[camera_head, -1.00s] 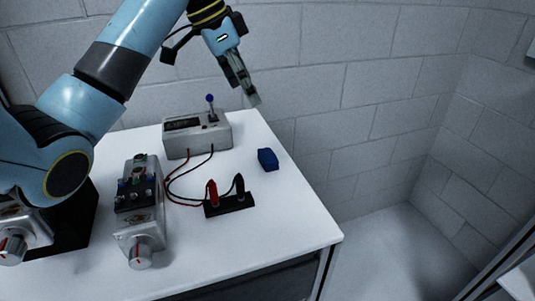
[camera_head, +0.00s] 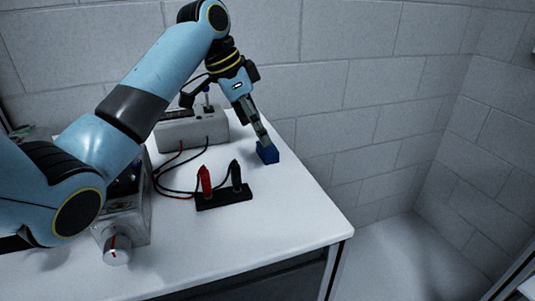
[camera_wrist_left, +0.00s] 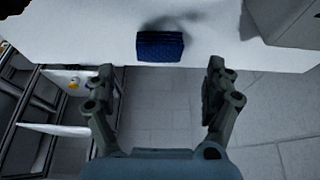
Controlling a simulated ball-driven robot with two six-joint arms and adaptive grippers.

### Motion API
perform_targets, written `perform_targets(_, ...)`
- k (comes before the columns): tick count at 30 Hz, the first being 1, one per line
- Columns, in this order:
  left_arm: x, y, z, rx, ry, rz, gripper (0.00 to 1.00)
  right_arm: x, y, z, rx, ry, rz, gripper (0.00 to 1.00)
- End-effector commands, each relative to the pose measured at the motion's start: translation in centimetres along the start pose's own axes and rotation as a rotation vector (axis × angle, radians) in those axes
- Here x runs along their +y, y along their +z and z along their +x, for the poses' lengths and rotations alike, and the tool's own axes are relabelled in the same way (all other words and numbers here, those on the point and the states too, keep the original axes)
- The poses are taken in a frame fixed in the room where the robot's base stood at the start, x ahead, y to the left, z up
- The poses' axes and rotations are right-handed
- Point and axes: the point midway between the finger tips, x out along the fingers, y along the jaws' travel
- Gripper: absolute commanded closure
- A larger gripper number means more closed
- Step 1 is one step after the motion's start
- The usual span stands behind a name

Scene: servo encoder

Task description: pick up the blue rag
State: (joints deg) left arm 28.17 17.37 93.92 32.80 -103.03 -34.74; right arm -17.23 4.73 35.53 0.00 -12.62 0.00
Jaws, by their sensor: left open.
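The blue rag (camera_head: 267,154) is a small dark blue block-like bundle near the right edge of the white table. In the left wrist view the rag (camera_wrist_left: 160,47) lies near the table edge, ahead of and between the two spread fingers. My left gripper (camera_head: 264,141) points down at the rag in the head view, its fingertips overlapping the rag's upper part. In the left wrist view my left gripper (camera_wrist_left: 162,75) is open with nothing between its fingers. Whether a fingertip touches the rag cannot be told. My right gripper is not in view.
A grey box (camera_head: 193,131) with a lever stands behind, partly covered by my arm. A black terminal strip (camera_head: 224,198) with red and black plugs and wires sits left of the rag. A grey device with a knob (camera_head: 117,250) is at front left. Open floor lies beyond the table's right edge.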

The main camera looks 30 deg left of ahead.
Motion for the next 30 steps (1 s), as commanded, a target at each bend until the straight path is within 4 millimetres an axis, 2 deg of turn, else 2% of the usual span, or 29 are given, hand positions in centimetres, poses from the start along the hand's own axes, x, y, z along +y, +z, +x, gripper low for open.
perform_targets(12,0.1,-0.2,5.2,0.0,0.001,0.0,0.13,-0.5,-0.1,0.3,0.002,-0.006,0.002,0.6)
perform_targets(20,0.1,-0.2,5.4,0.0,-0.001,0.0,0.13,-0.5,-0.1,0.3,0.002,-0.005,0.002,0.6)
perform_targets(30,0.1,-0.2,5.4,0.0,-0.001,0.0,0.58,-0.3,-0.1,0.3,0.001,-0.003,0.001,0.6)
